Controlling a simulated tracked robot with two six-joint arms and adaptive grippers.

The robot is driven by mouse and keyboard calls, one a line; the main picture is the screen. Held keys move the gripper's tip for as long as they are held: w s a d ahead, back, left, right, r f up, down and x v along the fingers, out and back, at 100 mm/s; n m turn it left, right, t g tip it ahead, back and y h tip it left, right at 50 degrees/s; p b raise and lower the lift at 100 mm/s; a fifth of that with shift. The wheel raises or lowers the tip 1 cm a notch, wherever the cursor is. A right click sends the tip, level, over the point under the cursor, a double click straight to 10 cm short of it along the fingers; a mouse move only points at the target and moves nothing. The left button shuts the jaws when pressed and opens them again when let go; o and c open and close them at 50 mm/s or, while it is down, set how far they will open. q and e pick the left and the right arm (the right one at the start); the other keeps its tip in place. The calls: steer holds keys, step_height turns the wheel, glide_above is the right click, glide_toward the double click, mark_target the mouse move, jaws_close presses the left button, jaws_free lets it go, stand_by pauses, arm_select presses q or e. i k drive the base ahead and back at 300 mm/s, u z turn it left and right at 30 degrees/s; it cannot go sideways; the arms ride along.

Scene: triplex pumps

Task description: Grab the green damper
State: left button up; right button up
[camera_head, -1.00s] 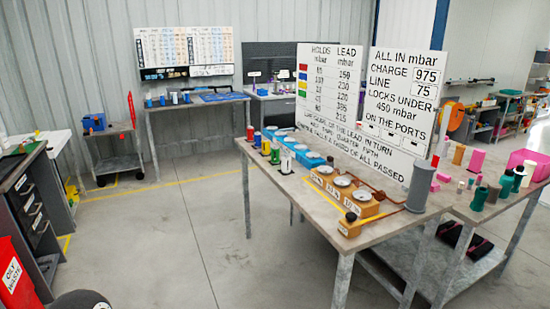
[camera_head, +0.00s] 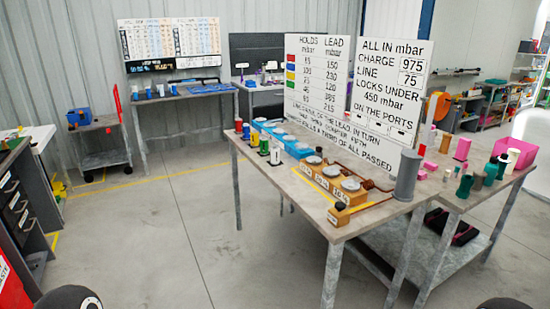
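A small green cylinder (camera_head: 264,146), which looks like the green damper, stands upright near the left edge of the pump bench (camera_head: 309,207). It is in a row with a red cylinder (camera_head: 238,125), a blue cylinder (camera_head: 246,131), a yellow cylinder (camera_head: 255,138) and a white cylinder (camera_head: 275,156). Darker teal-green cylinders (camera_head: 464,187) stand on the right-hand bench. Neither gripper shows; only dark rounded parts, probably of my arms, show at the bottom edge.
A grey cylinder (camera_head: 407,175) stands at the bench's right end. Two white sign boards (camera_head: 318,92) rise behind. Open concrete floor (camera_head: 180,230) lies left of the bench.

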mark_target(264, 149)
steer(key=u, duration=0.35)
steer(key=i, duration=0.75)
steer(key=u, duration=0.9)
steer(key=i, duration=2.6)
steer(key=z, duration=1.1)
steer(key=i, duration=0.55)
steer(key=z, duration=0.4)
steer(key=k, duration=0.9)
steer(key=z, duration=0.2)
steer(key=i, duration=0.7)
